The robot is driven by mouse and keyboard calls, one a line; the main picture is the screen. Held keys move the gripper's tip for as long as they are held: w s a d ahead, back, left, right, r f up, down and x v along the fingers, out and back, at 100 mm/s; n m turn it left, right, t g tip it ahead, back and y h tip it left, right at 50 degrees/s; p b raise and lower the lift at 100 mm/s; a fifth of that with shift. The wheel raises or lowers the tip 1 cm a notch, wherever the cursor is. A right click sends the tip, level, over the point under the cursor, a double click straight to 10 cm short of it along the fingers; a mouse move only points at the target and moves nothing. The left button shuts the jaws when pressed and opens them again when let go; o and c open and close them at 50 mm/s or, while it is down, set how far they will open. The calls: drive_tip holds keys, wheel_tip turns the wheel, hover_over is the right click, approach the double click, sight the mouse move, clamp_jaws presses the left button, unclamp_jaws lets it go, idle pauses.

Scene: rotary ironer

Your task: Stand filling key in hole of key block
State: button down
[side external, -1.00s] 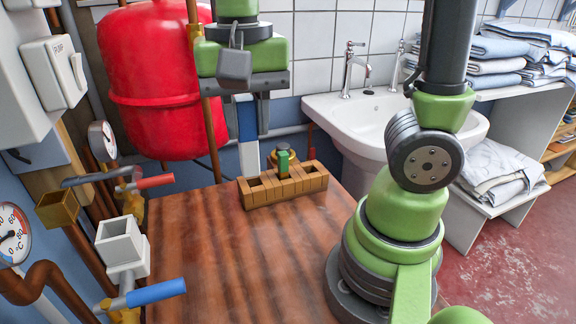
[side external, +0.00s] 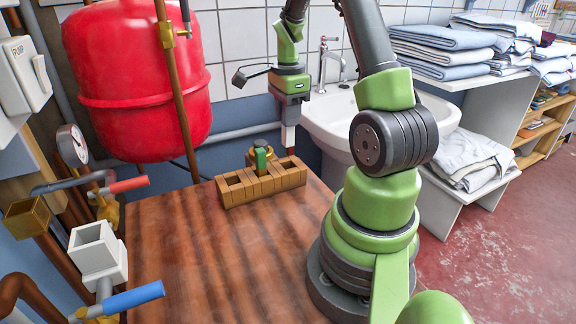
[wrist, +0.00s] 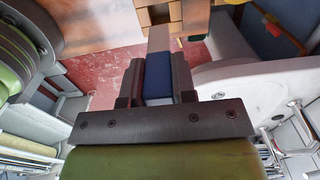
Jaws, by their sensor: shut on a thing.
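My gripper (side external: 290,100) is above the right end of the wooden key block (side external: 262,190), pointing down. In the wrist view its two fingers are shut on the blue grip of the filling key (wrist: 158,80). The wrist view also shows part of the key block (wrist: 158,14) beyond the shank. A green piece on a brass fitting (side external: 260,158) stands at the block's middle.
The block stands on a brown wooden table (side external: 200,260) with clear room in front. A white sink (side external: 335,125) is close behind the gripper. A red tank (side external: 135,80) and pipes with valves are on the left. Folded laundry (side external: 440,50) is at the right.

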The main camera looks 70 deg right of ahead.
sight(288, 145)
wheel_tip(288, 145, down, 9)
drive_tip(key=shift+r, duration=0.2)
idle(0.3)
drive_tip(key=c, duration=0.9)
unclamp_jaws()
drive_tip(key=shift+f, duration=0.15)
drive_tip(key=shift+c, duration=0.2)
